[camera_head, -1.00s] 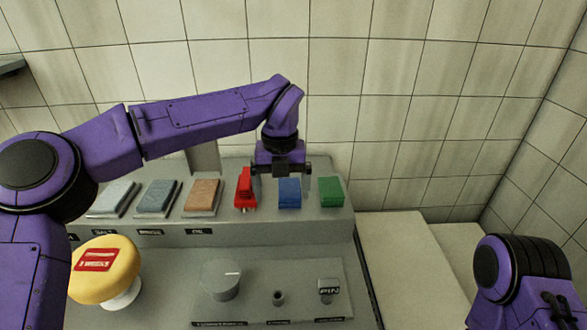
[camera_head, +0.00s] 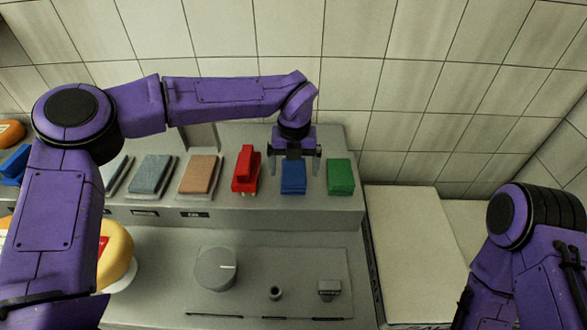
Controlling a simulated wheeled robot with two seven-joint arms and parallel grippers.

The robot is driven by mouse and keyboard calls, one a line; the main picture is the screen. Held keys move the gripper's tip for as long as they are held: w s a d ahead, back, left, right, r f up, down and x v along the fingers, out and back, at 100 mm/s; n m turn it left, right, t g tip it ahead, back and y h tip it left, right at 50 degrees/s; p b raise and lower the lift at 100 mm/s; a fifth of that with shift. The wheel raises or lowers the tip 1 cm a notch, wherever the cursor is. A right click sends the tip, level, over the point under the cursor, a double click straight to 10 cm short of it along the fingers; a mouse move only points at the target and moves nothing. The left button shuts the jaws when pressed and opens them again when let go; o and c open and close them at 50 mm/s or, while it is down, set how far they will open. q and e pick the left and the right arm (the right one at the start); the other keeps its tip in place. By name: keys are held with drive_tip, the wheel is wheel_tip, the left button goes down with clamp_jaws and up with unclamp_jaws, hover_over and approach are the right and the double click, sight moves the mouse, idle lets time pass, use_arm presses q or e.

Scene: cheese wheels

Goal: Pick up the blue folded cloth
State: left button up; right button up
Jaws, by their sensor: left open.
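The blue folded cloth (camera_head: 293,181) lies on the raised grey shelf, between a red object and a green folded cloth (camera_head: 340,177). My left gripper (camera_head: 295,171) points down over the blue cloth. Its two fingers are open, one toward each side of the cloth, and nothing is held. The gripper body hides the cloth's far edge. I cannot tell whether the fingertips touch the cloth or the shelf. Of my right arm only purple links show at the lower right; its gripper is out of view.
A red brush-like object (camera_head: 245,171) stands close left of the blue cloth. Tan (camera_head: 200,175) and grey-blue (camera_head: 153,174) slabs lie further left. A yellow cheese wheel (camera_head: 117,252) and a grey knob (camera_head: 215,268) are in front, lower. A tiled wall (camera_head: 400,90) rises behind.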

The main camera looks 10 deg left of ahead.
use_arm(q)
drive_tip(key=shift+f, duration=0.95)
drive_tip(key=c, duration=1)
drive_tip(key=shift+c, duration=0.2)
use_arm(e)
drive_tip(key=shift+r, duration=0.45)
use_arm(q)
wheel_tip(320, 180, up, 3)
drive_tip(key=shift+f+b, duration=0.1)
drive_tip(key=shift+b, duration=0.4)
drive_tip(key=s+a+r+b, duration=0.6)
drive_tip(key=s+r, duration=0.4)
drive_tip(key=s, duration=0.2)
drive_tip(key=shift+s+a, duration=0.15)
drive_tip(key=shift+s, duration=0.2)
use_arm(e)
wheel_tip(320, 180, down, 7)
use_arm(q)
drive_tip(key=shift+r, duration=0.1)
